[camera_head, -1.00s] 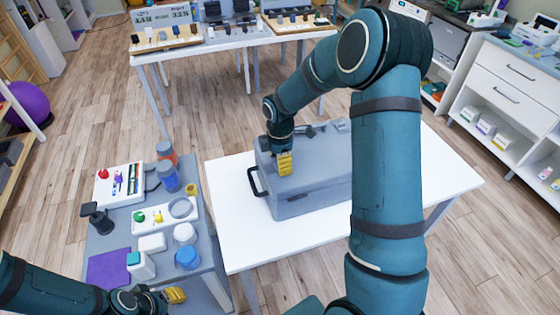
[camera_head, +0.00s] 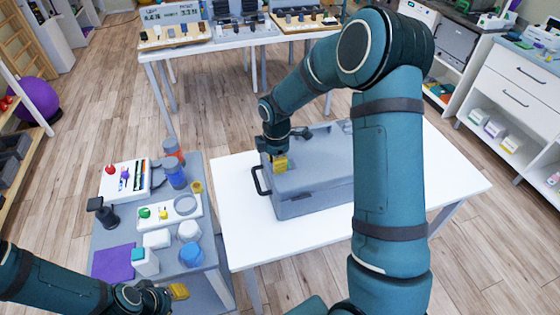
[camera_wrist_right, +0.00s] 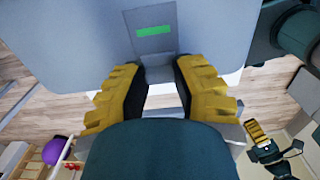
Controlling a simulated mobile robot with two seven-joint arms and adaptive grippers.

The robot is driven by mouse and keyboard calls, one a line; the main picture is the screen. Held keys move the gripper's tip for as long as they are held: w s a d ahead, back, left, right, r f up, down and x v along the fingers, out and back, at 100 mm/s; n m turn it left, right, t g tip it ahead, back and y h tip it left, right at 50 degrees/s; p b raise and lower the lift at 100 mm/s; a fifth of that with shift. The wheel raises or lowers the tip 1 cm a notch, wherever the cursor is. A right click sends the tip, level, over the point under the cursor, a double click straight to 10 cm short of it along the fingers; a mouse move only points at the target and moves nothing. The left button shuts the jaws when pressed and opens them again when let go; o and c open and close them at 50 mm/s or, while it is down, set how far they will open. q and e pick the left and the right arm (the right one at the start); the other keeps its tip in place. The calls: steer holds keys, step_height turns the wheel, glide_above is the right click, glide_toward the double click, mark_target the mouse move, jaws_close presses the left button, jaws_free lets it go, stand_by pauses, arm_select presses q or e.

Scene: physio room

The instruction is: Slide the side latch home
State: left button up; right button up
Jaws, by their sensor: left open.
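A grey case (camera_head: 315,175) with a black side handle (camera_head: 260,181) lies on the white table. My right gripper (camera_head: 280,163) is at the case's handle end, near its top. In the right wrist view, the case wall (camera_wrist_right: 70,40) carries a darker grey latch plate (camera_wrist_right: 152,18) with a green strip (camera_wrist_right: 155,31). My right gripper (camera_wrist_right: 158,75) has its yellow fingers spread on either side of the plate's lower end. I cannot tell whether they touch it. My left gripper (camera_head: 178,292) is open and empty by the small side table, away from the case.
The white table (camera_head: 240,220) has free room around the case. The side table (camera_head: 215,250) at left holds bottles (camera_head: 175,175), jars, a purple cloth (camera_head: 114,262) and a white board. Another table (camera_head: 235,43) with trays stands behind.

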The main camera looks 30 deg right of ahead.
steer(key=o, duration=0.5)
steer(key=shift+a, duration=0.1)
steer(key=shift+c, duration=0.2)
step_height(320, 180, up, 12)
stand_by(0.5)
